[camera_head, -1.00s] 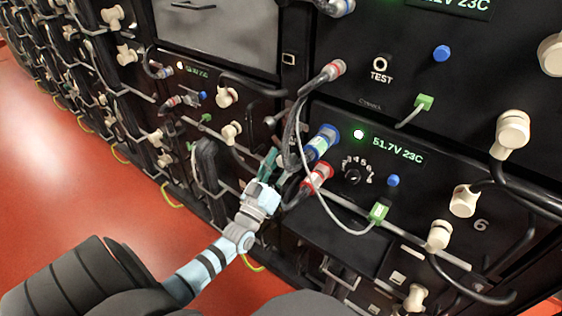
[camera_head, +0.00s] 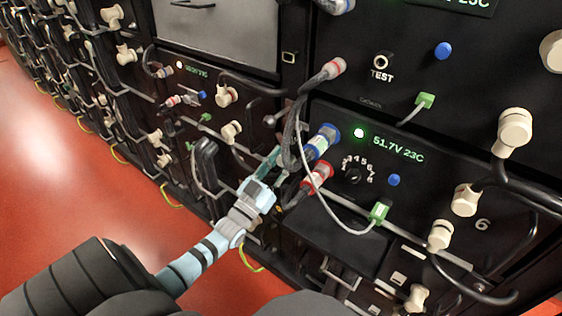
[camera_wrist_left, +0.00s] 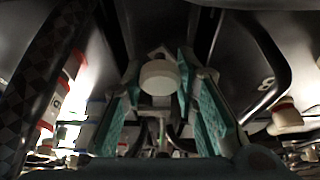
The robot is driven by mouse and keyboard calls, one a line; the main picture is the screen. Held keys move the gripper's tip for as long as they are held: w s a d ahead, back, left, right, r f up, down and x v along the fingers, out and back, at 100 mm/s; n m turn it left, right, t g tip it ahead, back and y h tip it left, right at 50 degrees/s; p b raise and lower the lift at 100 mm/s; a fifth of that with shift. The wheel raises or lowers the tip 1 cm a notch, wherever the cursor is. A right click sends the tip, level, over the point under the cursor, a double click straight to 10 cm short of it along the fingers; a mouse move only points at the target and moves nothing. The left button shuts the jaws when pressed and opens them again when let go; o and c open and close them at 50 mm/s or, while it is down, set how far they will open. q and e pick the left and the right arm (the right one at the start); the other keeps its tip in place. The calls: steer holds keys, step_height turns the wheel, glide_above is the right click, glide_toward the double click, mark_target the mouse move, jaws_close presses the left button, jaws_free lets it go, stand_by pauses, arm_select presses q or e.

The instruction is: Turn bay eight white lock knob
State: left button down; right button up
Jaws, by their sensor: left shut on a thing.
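My left gripper (camera_head: 272,163) reaches from the lower left to the rack front, beside the blue and red cable plugs. In the left wrist view its teal fingers (camera_wrist_left: 163,92) stand on either side of a round white lock knob (camera_wrist_left: 160,77) and are shut on it. My right gripper is in neither view.
A blue plug (camera_head: 321,143) and a red plug (camera_head: 317,178) with braided cables sit just right of the gripper. A grey cable runs to a green connector (camera_head: 378,212). Other white knobs (camera_head: 440,235) dot the rack. The red floor (camera_head: 75,165) is clear at left.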

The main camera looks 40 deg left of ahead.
arm_select(q)
steer(key=m+h, duration=0.1)
steer(key=m, duration=0.1)
steer(key=shift+m+h, duration=0.3)
steer(key=shift+m, duration=0.1)
steer(key=shift+m+h, duration=0.6)
steer(key=shift+m, duration=0.6)
steer(key=shift+f+m+g+h, duration=0.1)
steer(key=shift+m+g+h, duration=0.6)
steer(key=shift+m, duration=1.2)
steer(key=shift+h, duration=0.3)
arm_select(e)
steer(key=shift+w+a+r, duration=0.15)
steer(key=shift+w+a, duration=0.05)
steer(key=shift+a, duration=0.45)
arm_select(q)
steer(key=shift+m, duration=0.3)
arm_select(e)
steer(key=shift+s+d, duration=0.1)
arm_select(q)
steer(key=c, duration=1.2)
jaws_free()
steer(key=shift+c, duration=0.2)
steer(key=v, duration=1.2)
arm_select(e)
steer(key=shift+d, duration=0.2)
